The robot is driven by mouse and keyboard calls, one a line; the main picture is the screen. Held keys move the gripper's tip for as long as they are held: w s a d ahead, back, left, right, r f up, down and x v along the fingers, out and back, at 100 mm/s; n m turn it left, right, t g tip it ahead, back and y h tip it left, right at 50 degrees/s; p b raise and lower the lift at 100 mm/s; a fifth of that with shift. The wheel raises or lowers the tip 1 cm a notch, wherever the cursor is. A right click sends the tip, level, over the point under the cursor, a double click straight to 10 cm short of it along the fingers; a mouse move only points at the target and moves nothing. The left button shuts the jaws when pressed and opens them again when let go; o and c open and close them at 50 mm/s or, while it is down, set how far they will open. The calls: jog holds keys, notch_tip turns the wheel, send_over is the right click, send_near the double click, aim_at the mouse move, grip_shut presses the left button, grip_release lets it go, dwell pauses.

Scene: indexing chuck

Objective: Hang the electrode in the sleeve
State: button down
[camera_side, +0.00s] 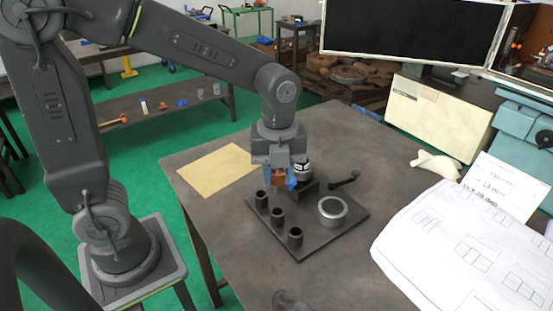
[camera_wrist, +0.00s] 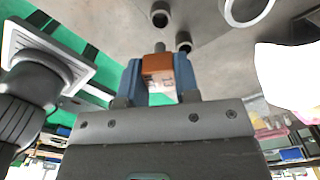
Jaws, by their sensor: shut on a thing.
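The electrode is a copper-coloured block (camera_wrist: 158,66) with a short grey stem (camera_wrist: 160,47) in the wrist view. My gripper (camera_wrist: 158,78) is shut on the block between its two blue fingers. In the side view my gripper (camera_side: 280,178) holds the copper block (camera_side: 278,178) above the back of a dark base plate (camera_side: 312,238). Three dark open-topped sleeves stand in a row on the plate: a back one (camera_side: 262,200), a middle one (camera_side: 277,217) and a front one (camera_side: 295,238). The electrode appears apart from them. Its lower end is hard to make out.
A silver ring (camera_side: 332,210) sits on the plate's right side. A dark device with a white-marked dial (camera_side: 303,170) stands close behind my gripper, with a black lever (camera_side: 345,181) beside it. Paper sheets (camera_side: 440,245) cover the table's right; a tan sheet (camera_side: 215,170) lies left.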

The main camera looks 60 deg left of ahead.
aim_at(277, 191)
jog(key=shift+f, duration=0.1)
jog(key=shift+f, duration=2.55)
jog(key=shift+f, duration=1.7)
jog(key=c, duration=0.8)
grip_release()
notch_tip(277, 191, up, 14)
jog(key=shift+f, duration=0.1)
